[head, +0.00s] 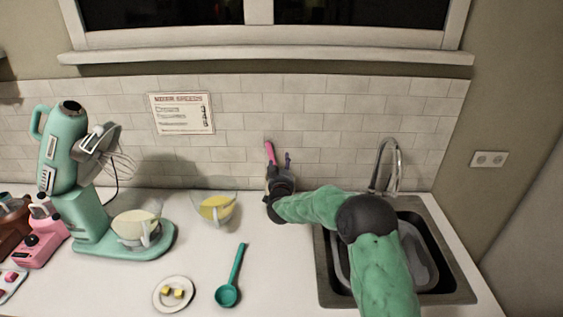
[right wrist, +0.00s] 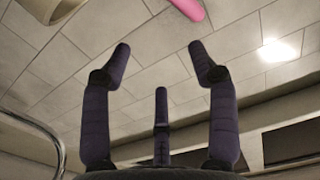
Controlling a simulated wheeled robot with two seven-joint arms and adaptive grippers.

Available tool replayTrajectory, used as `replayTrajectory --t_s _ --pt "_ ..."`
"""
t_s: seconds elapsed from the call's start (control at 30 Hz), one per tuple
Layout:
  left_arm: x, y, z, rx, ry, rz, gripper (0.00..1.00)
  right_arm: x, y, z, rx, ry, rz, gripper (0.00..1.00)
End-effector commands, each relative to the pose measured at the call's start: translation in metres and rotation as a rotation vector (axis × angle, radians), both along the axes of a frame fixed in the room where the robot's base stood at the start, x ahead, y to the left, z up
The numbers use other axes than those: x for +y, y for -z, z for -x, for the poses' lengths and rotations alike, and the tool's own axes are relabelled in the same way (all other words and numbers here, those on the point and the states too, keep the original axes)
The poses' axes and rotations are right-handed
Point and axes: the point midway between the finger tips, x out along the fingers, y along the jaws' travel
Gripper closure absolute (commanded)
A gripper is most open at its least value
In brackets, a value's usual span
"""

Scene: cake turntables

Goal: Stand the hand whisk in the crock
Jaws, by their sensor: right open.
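My right gripper (head: 279,168) is near the tiled wall at the back of the counter, left of the sink. In the right wrist view its fingers (right wrist: 160,58) are spread with nothing between them. A pink handle-like thing (head: 269,152) stands up just beside the gripper in the head view; its end also shows at the top of the right wrist view (right wrist: 188,8). What holds it is mostly hidden by my gripper, so I cannot make out the crock clearly. I cannot pick out the hand whisk. My left gripper is not in view.
A teal stand mixer (head: 88,215) with its own wire whisk is at left. A glass bowl with yellow contents (head: 214,209), a teal ladle (head: 229,292) and a small plate (head: 159,304) are on the counter. The sink (head: 327,290) is at right, under my right arm.

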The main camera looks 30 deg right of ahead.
Motion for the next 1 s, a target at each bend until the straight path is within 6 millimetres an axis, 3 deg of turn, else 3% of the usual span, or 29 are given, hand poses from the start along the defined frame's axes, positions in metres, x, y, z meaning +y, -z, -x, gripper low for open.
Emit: replayTrajectory --t_s 0.3,0.5,1.0 --pt "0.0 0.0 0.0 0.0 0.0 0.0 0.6 0.03 -0.001 0.049 -0.001 -0.002 -0.001 0.4" --pt "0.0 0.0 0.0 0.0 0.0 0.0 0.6 0.041 -0.001 0.068 -0.001 -0.001 0.0 0.4" --pt "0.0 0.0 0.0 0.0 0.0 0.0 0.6 0.044 -0.001 0.073 -0.001 0.0 0.0 0.4"
